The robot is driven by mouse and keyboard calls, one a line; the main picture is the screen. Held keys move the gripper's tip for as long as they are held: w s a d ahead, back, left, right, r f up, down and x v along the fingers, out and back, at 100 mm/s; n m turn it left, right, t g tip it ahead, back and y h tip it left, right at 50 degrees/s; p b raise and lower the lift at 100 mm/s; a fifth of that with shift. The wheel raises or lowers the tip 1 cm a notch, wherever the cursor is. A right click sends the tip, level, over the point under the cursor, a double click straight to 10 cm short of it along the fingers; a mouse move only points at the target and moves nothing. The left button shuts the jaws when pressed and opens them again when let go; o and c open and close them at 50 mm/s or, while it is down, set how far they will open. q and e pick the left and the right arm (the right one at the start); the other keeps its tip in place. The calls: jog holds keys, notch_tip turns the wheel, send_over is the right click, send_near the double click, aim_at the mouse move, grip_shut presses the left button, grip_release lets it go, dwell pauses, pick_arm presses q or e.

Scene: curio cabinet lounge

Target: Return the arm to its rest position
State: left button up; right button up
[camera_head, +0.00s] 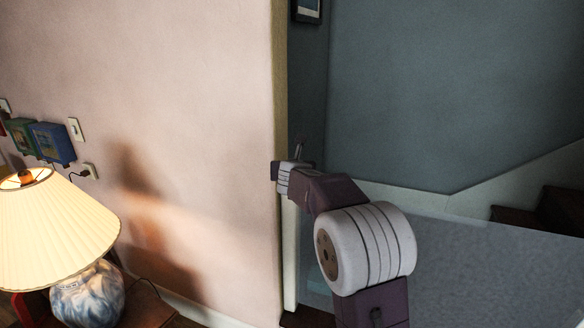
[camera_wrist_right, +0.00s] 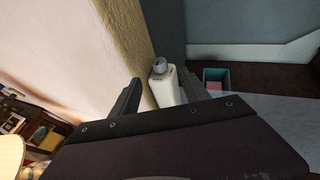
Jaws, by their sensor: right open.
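My right arm (camera_head: 365,250) comes up from the bottom of the head view and reaches forward past the end of the pink wall. Its gripper (camera_head: 290,168) is small there, beside the wall's edge. In the right wrist view the two dark fingers of the right gripper (camera_wrist_right: 160,80) stand apart, so it is open. A white bottle-like thing with a grey cap (camera_wrist_right: 164,86) shows between and beyond the fingers; I cannot tell how far off it is. My left gripper is in neither view.
The pink wall (camera_head: 190,90) ends close to the right gripper. A lit lamp (camera_head: 60,230) stands at the lower left. A grey surface (camera_head: 480,270) and dark stairs (camera_head: 560,210) lie to the right. A teal box (camera_wrist_right: 215,80) shows in the wrist view.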

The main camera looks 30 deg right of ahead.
jog(key=s+a+f+n+g+y, duration=0.2)
jog(key=s+a+f+n+y, duration=0.3)
jog(key=a+f+n, duration=0.5)
jog(key=s+a+f+n+g+y, duration=0.1)
jog(key=s+a+f+n+y, duration=0.1)
jog(key=s+a+f+n, duration=0.8)
jog(key=s+d+f+n+g, duration=0.1)
jog(key=s+f+n+g, duration=0.3)
jog(key=s+n, duration=0.4)
jog(key=s+d+f+n+g, duration=0.1)
jog(key=s+f+n+g, duration=0.3)
jog(key=s+n, duration=0.4)
jog(key=n, duration=0.5)
jog(key=shift+s+d+h, duration=0.25)
jog(key=shift+s+h, duration=0.05)
jog(key=shift+s, duration=0.05)
